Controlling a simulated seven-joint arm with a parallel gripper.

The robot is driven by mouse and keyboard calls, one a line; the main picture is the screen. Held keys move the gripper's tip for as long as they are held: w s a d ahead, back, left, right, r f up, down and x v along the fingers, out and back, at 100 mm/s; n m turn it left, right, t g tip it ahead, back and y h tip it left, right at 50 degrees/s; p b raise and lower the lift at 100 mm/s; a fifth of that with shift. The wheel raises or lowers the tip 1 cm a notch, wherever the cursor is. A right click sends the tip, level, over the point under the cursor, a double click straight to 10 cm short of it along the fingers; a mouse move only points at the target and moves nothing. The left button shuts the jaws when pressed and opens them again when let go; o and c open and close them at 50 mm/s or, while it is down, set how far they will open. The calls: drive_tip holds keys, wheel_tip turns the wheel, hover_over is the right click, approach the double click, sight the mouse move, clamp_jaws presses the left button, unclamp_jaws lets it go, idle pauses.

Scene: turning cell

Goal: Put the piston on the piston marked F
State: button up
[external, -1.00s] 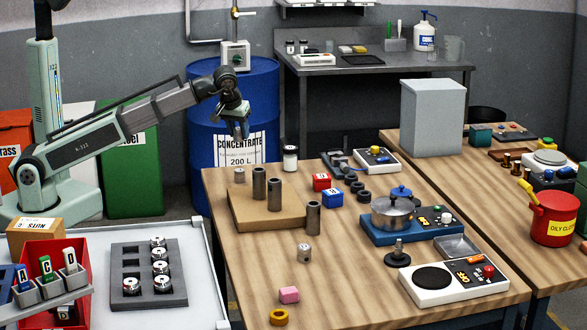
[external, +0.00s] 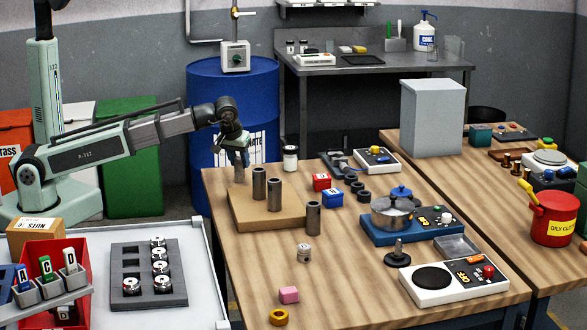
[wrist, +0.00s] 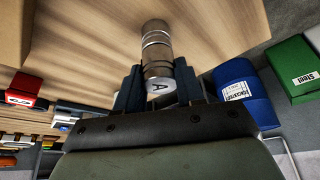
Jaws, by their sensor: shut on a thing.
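My gripper (external: 238,156) is at the far left corner of the wooden board and is shut on a grey metal piston (external: 239,173). In the wrist view the piston (wrist: 157,50) is upright between the two fingers, with the letter A on its top. I cannot tell whether it touches the board or is just lifted.
Two tall dark cylinders (external: 259,183) stand on the board (external: 265,222), close right of my gripper; another (external: 313,218) is at its right edge. A white jar (external: 290,159) is behind. Red (external: 321,181) and blue (external: 332,197) blocks lie right. The table's front left is mostly clear.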

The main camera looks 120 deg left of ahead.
drive_tip(key=shift+f, duration=0.15)
drive_tip(key=o, duration=1.1)
drive_tip(key=v, duration=1.2)
drive_tip(key=shift+d, duration=0.1)
